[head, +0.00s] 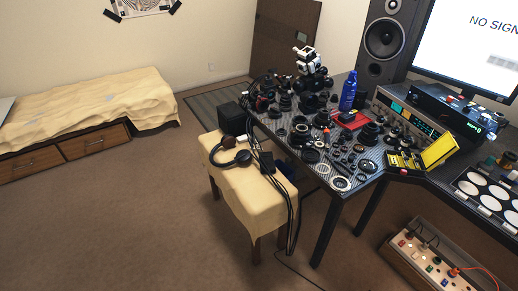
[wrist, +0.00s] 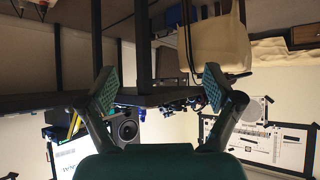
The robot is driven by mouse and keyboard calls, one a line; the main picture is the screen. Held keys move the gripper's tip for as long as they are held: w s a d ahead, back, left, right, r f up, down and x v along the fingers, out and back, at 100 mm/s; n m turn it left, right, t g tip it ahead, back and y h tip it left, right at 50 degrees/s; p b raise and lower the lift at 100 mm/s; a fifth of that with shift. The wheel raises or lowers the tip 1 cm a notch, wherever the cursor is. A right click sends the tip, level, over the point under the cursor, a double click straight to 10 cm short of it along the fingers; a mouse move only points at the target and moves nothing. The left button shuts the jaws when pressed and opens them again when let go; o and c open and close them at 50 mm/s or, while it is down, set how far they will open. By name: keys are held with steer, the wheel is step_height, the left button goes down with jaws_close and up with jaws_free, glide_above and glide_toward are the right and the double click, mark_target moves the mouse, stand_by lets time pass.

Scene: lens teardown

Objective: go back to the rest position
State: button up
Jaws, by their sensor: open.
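My gripper (wrist: 158,88) shows in the wrist view with its two fingers spread wide and nothing between them. The wrist view looks upside down, with the speaker (wrist: 127,130) and the table edge (wrist: 150,99) beyond the fingers. In the head view my gripper does not show. The dark worktable (head: 325,181) there is crowded with lens parts, and my gripper's distance from it cannot be told.
A cloth-covered bench (head: 245,187) with headphones (head: 232,159) stands left of the worktable. A blue bottle (head: 348,92) and an open yellow case (head: 438,151) stand on the table. A power strip box (head: 430,256) lies below. A bed (head: 90,108) is at the far left; the carpet (head: 110,220) between is clear.

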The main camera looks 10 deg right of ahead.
steer(key=s+a+r+n+t+y, duration=0.1)
steer(key=s+a+r+t, duration=0.1)
steer(key=s+r, duration=0.7)
steer(key=s+a+r+n+t+y, duration=0.1)
steer(key=s+a+r+t, duration=0.2)
steer(key=s+r, duration=0.6)
step_height(320, 180, up, 6)
steer(key=shift+s+a+r+n, duration=0.15)
steer(key=shift+s+a+n, duration=0.2)
steer(key=shift+a, duration=0.9)
steer(key=shift+w, duration=0.1)
